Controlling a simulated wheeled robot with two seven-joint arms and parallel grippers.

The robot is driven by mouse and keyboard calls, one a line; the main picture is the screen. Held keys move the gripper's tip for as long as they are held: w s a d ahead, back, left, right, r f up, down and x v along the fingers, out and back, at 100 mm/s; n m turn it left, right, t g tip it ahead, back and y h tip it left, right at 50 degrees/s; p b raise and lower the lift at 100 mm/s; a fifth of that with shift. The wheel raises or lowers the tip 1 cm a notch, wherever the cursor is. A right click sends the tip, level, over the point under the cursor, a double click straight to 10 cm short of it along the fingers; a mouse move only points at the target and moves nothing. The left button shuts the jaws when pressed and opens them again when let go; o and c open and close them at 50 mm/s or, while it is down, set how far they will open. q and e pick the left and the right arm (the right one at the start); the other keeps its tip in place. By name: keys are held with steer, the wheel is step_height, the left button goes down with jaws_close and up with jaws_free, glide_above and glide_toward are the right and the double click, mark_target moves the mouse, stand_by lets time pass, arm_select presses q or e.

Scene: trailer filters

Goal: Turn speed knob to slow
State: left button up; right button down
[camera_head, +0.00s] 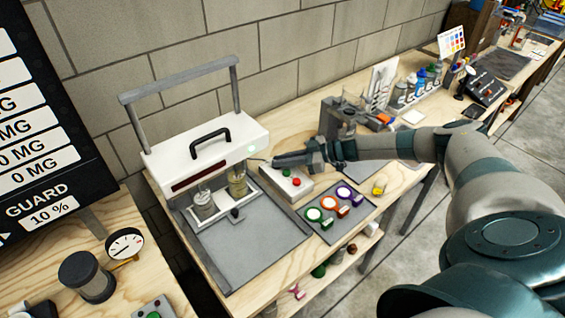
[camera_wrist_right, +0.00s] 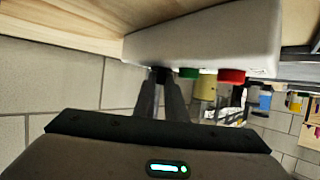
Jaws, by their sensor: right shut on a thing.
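A white control box (camera_head: 297,192) with a green button (camera_head: 286,172) and a red button (camera_head: 296,182) sits on the workbench, right of the white jar machine (camera_head: 200,152). My right gripper (camera_head: 278,161) reaches in from the right at the box's far end. In the right wrist view the control box (camera_wrist_right: 205,42) shows its green button (camera_wrist_right: 189,72) and red button (camera_wrist_right: 231,76). There the fingers (camera_wrist_right: 161,78) close on a small dark knob (camera_wrist_right: 160,72) beside the green button. The knob is mostly hidden by the fingers, and its setting cannot be read. My left gripper is out of view.
A dark mat (camera_head: 338,222) with green, orange and purple ringed pieces lies in front of the box. A grey tray (camera_head: 245,245) is left of it. Bottles (camera_head: 410,88) and a holder stand further right along the bench. A brick wall is behind.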

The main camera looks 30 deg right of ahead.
steer(key=shift+w+r, duration=0.2)
steer(key=shift+r, duration=0.05)
steer(key=c, duration=2.1)
jaws_free()
steer(key=o, duration=0.3)
steer(key=shift+a+f, duration=0.15)
steer(key=shift+s, duration=0.1)
steer(key=shift+v, duration=0.9)
steer(key=b+v, duration=0.4)
steer(key=v, duration=1.1)
steer(key=shift+d, duration=0.3)
steer(key=shift+s, duration=0.1)
